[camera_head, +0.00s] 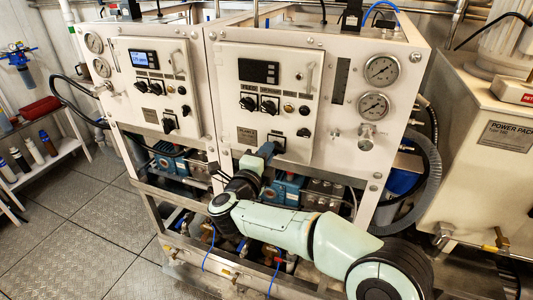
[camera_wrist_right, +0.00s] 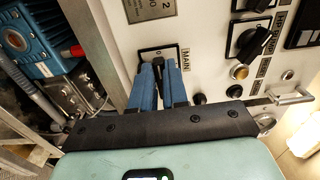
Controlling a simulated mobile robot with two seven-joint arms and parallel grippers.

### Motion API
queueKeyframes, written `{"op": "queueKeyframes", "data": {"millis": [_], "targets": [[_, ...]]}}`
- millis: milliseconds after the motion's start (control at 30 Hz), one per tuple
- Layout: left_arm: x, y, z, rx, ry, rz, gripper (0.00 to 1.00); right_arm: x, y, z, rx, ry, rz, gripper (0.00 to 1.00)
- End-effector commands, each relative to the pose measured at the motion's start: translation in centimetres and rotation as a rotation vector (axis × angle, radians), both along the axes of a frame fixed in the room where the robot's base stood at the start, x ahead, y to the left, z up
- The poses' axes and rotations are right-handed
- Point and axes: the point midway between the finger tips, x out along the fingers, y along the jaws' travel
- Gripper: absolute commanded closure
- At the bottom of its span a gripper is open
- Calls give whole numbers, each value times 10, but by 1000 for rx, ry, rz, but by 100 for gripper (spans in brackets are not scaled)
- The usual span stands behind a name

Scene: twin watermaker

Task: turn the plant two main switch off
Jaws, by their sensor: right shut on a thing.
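The plant two main switch (camera_wrist_right: 157,53) is a black rotary knob on a pale plate, beside a label reading MAIN. In the head view its plate (camera_head: 281,144) shows low on the right-hand white panel, by the PLANT 2 label (camera_head: 247,135). My right gripper (camera_head: 266,151) reaches up to it from below. In the right wrist view the blue fingers of my right gripper (camera_wrist_right: 160,75) are shut on the knob, one on each side. My left gripper is not in view.
The plant two display (camera_head: 258,71) looks dark; the left panel's display (camera_head: 144,59) is lit. Other black knobs (camera_head: 269,106) sit above the switch, with gauges (camera_head: 381,70) to the right. Blue pumps (camera_head: 289,187) and pipework lie below. The floor at left (camera_head: 70,235) is clear.

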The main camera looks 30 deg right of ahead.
Motion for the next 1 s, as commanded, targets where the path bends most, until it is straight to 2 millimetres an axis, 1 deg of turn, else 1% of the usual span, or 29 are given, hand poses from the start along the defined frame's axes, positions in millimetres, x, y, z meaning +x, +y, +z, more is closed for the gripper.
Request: {"op": "queueKeyframes", "data": {"millis": [33, 100, 367, 467, 567, 633, 900, 1000], "targets": [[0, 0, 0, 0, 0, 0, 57, 0, 0, -1, -2, 5, 1, 80], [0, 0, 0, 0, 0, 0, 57, 0, 0, -1, -2, 4, 1, 61], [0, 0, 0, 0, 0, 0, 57, 0, 0, 0, 0, 1, 0, 61], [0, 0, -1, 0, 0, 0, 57, -2, 4, -1, 1, 1, 1, 61], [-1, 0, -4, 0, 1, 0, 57, -10, 13, -1, 1, 1, 4, 61], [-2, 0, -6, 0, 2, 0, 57, -18, 23, -1, 1, -1, 5, 61], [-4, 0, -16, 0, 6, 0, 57, -58, 70, -2, 0, 1, 5, 61], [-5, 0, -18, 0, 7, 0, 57, -70, 83, -1, -1, 1, 4, 61]]}}
